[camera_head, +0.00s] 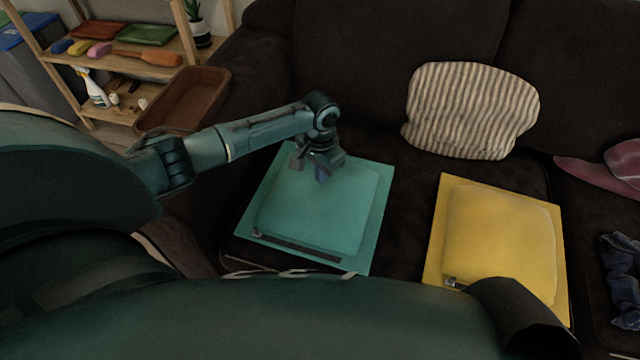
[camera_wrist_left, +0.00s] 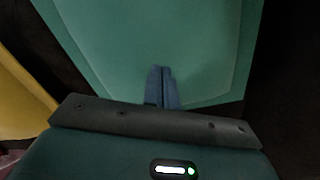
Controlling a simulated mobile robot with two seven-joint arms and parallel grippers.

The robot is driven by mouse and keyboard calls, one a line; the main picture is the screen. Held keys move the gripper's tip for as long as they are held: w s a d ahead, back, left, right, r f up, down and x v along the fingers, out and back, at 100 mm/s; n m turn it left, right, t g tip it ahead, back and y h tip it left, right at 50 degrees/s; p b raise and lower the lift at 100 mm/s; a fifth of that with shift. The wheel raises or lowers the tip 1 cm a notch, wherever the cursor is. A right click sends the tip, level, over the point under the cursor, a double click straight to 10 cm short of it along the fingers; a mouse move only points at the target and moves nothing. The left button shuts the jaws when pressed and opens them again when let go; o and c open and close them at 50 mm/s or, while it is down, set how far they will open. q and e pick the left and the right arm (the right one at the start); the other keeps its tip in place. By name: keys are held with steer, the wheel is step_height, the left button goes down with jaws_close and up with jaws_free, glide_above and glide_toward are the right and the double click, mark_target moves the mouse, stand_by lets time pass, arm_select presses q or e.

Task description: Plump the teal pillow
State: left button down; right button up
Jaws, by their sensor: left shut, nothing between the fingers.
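The teal pillow (camera_head: 315,211) lies flat on the dark sofa seat, on a flat teal border that shows around it. A dark strip runs along its near edge. My left gripper (camera_head: 321,178) points down over the pillow's far part. Its blue fingertips are together and empty, at or just above the fabric; I cannot tell whether they touch. In the left wrist view the shut fingers (camera_wrist_left: 162,72) show against the teal pillow (camera_wrist_left: 190,40). My right gripper is not in view.
A yellow pillow (camera_head: 500,235) lies to the right. A striped cushion (camera_head: 470,110) leans on the sofa back. A maroon item (camera_head: 625,165) and dark blue cloth (camera_head: 622,270) lie at the far right. A brown tray (camera_head: 185,98) and wooden shelf (camera_head: 125,65) stand left.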

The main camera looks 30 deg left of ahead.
arm_select(q)
steer(key=shift+f, duration=0.15)
steer(key=shift+f+b, duration=0.75)
steer(key=shift+f, duration=0.55)
steer(key=shift+r, duration=0.1)
steer(key=shift+r, duration=0.1)
steer(key=shift+w+d+r+p, duration=0.1)
steer(key=shift+d+r+p, duration=0.4)
steer(key=shift+p, duration=0.25)
steer(key=shift+w+d+r+p, duration=0.15)
steer(key=shift+d+r+p, duration=0.3)
steer(key=shift+d+p, duration=0.15)
steer(key=shift+w+d+r+p, duration=0.1)
steer(key=shift+d+r+p, duration=0.3)
steer(key=shift+d+p, duration=0.15)
steer(key=shift+d+f, duration=0.1)
